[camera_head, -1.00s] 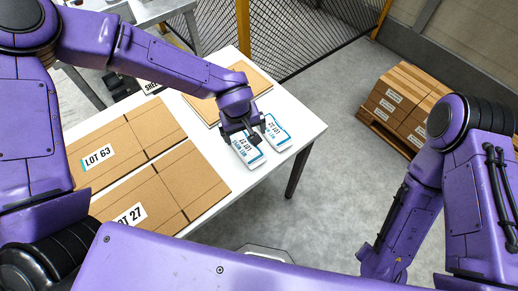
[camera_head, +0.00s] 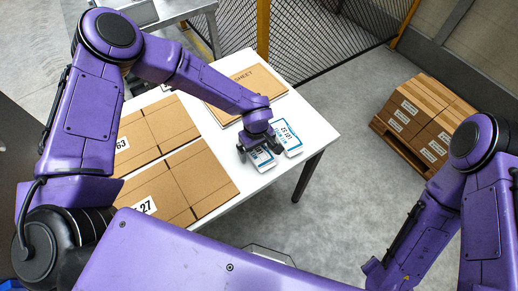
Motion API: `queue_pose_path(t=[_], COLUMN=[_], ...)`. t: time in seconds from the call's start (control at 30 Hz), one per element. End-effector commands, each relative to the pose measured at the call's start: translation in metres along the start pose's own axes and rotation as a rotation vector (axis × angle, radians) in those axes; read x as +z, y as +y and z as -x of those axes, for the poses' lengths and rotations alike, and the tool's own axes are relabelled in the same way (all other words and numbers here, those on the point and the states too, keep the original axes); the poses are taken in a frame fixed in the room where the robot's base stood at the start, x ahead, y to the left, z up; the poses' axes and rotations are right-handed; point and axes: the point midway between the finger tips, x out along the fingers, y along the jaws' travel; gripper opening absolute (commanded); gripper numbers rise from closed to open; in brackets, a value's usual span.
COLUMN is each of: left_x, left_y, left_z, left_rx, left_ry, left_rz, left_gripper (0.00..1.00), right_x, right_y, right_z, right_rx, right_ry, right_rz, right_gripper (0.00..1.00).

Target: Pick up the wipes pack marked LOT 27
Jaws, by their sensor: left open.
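Two white and blue wipes packs lie side by side near the table's right corner. The right pack (camera_head: 289,138) shows a label upside down from here, seemingly LOT and a number I cannot read surely. The left pack (camera_head: 263,161) is mostly hidden under my left gripper, and its lot number is not readable. My left gripper (camera_head: 257,152) is open, pointing down over the left pack, its fingers at or close to the pack; I cannot tell whether they touch it. My right arm is at the right, its gripper out of view.
The white table (camera_head: 272,180) also carries a brown carton marked 63 (camera_head: 163,122), its label partly covered by my arm, and a carton marked 27 (camera_head: 203,180). A flat brown board marked SHEET (camera_head: 250,92) lies behind. A pallet of cartons (camera_head: 420,120) stands right on clear floor.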

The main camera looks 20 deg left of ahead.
Motion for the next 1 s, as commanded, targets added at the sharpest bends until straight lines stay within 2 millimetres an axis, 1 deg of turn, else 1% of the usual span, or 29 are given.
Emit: queue_pose_path(t=[0.17,0.2,0.27,0.3,0.33,0.37,0.63,0.77,0.87,0.97,1.0], left_x=[0.0,0.0,0.0,0.0,0.0,0.0,0.0,-0.001,-0.001,0.015,0.022], left_y=[0.0,0.0,0.0,0.0,0.0,0.0,0.0,0.001,0.001,-0.01,-0.016], left_z=[-0.001,-0.001,-0.001,-0.001,-0.001,-0.001,0.001,0.01,0.028,0.05,0.062], left_rx=[0.0,0.0,0.0,0.0,0.0,0.0,0.001,0.003,0.004,0.006,0.007], left_ry=[0.0,0.0,0.0,0.0,0.0,0.0,0.001,0.001,0.001,0.0,0.0], left_rz=[0.0,0.0,0.0,0.0,0.0,0.0,0.0,0.001,0.002,-0.004,-0.002], left_gripper=[0.98,0.85,0.65,0.52,0.43,0.4,0.4,0.4,0.4,0.4,0.4], right_x=[0.0,0.0,0.0,0.0,0.0,0.0,0.001,0.001,0.002,0.005,0.006], right_y=[0.0,0.0,0.0,0.0,0.0,0.0,0.0,0.0,0.0,-0.001,-0.001], right_z=[-0.001,-0.001,-0.001,-0.001,-0.001,-0.001,-0.001,-0.002,-0.005,-0.013,-0.016], right_rx=[0.0,0.0,0.0,0.0,0.0,0.0,0.0,0.0,0.0,0.0,0.0], right_ry=[0.0,0.0,0.0,0.0,0.0,0.0,0.0,0.0,0.0,0.0,0.0], right_rz=[0.0,0.0,0.0,0.0,0.0,0.0,0.0,0.0,0.0,0.0,0.0], right_gripper=[0.43,0.43,0.43,0.43,0.43,0.43,0.43,0.43,0.43,0.43,0.43])
